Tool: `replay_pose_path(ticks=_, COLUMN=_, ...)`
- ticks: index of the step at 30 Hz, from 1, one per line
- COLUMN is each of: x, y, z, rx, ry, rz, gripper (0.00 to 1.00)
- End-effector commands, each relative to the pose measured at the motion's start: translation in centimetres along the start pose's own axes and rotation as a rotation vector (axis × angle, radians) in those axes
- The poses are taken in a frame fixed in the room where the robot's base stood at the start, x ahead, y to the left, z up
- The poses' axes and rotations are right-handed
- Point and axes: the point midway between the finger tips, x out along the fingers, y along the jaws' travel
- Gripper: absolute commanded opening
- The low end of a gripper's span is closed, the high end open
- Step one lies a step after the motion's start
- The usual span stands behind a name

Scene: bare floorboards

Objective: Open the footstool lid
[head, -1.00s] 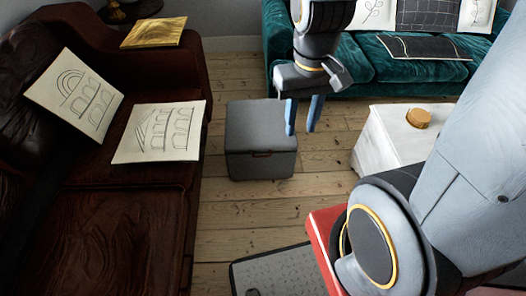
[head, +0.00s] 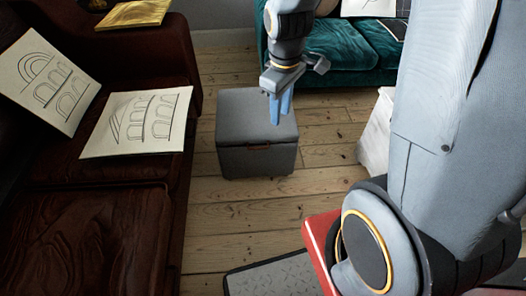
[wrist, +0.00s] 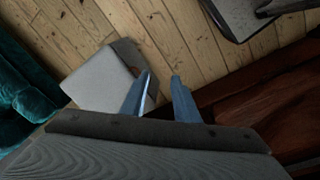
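The footstool (head: 240,125) is a grey box on the floorboards, with its lid shut and a small brown tab at the front under the lid edge. My gripper (head: 281,108) points down, and in the head view its blue fingers overlap the right part of the lid. In the wrist view the footstool (wrist: 102,78) lies left of the fingers, partly hidden by the left one. My gripper (wrist: 156,84) is open there, with a clear gap between the fingers and nothing in it. I cannot tell how high it is above the lid.
A teal sofa (head: 335,45) stands behind the footstool. Bare floorboards (head: 230,215) lie in front of the footstool.

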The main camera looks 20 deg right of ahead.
Motion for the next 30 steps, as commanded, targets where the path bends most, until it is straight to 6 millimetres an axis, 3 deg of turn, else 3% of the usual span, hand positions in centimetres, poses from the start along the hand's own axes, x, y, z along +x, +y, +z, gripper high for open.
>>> replay_pose_path(ticks=1, x=2.8, y=0.7, z=-0.8, rx=-0.043, ry=0.001, rz=0.002, gripper=0.28)
replay_pose_path(ticks=18, x=22.3, y=6.7, z=-8.8, rx=-0.585, ry=0.029, rz=0.059, gripper=0.28)
replay_pose_path(ticks=24, x=26.3, y=7.8, z=-10.4, rx=-0.705, ry=0.033, rz=0.074, gripper=0.28)
replay_pose_path(ticks=30, x=27.4, y=8.2, z=-10.8, rx=-0.742, ry=0.035, rz=0.08, gripper=0.28)
